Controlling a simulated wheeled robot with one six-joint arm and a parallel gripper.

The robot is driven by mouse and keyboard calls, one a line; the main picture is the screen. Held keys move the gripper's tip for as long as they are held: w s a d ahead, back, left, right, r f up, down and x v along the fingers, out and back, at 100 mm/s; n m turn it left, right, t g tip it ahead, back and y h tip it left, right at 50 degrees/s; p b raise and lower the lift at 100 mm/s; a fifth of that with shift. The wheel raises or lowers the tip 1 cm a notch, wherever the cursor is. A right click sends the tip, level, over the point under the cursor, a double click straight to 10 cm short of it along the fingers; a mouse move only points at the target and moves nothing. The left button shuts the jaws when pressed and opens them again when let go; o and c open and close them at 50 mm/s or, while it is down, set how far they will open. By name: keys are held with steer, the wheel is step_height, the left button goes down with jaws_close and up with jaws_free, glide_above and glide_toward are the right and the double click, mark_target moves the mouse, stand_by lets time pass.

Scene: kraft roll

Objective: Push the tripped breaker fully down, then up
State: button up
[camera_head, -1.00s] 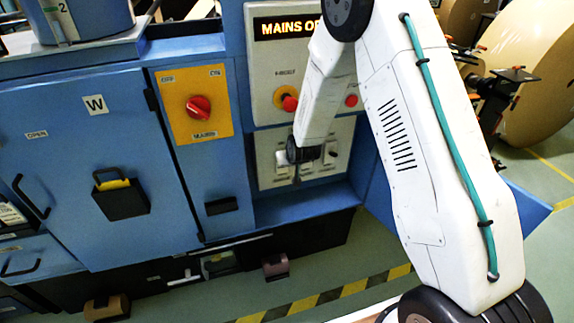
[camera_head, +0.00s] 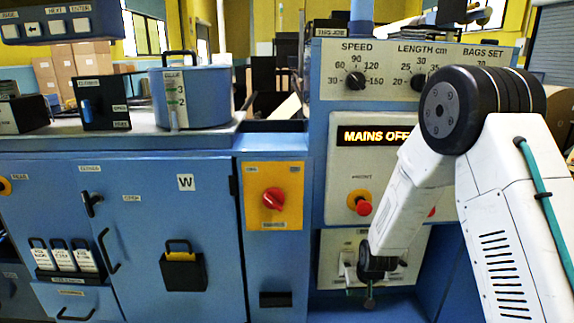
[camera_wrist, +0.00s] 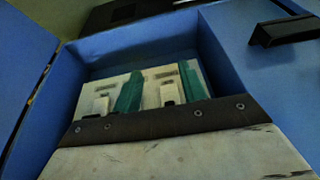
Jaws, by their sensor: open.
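The breaker panel (camera_head: 333,245) is a pale plate in the lower recess of the blue machine, partly hidden behind my arm. In the wrist view, the panel (camera_wrist: 152,78) shows a white breaker lever (camera_wrist: 100,105) on the left and another breaker lever (camera_wrist: 168,93) further right. I cannot tell which one is tripped. My gripper (camera_wrist: 160,72) has two teal fingers, apart and empty, with the right lever showing between them and the left lever outside the left finger. Contact cannot be told. In the head view, my gripper (camera_head: 369,300) is small and dark before the panel's lower edge.
A red rotary switch (camera_head: 273,199) on a yellow plate sits left of the recess. A red stop button (camera_head: 362,205) is above the panel, under a lit "MAINS OFF" display (camera_head: 375,135). Blue recess walls (camera_wrist: 225,60) flank the panel. A black handle (camera_wrist: 285,30) sticks out at right.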

steer(key=s+d+r+g, duration=0.2)
steer(key=s+d+r, duration=0.1)
steer(key=s+r, duration=3.1)
steer(key=shift+s+d+r+g, duration=0.15)
steer(key=shift+s+r+g, duration=0.2)
steer(key=shift+s, duration=1.05)
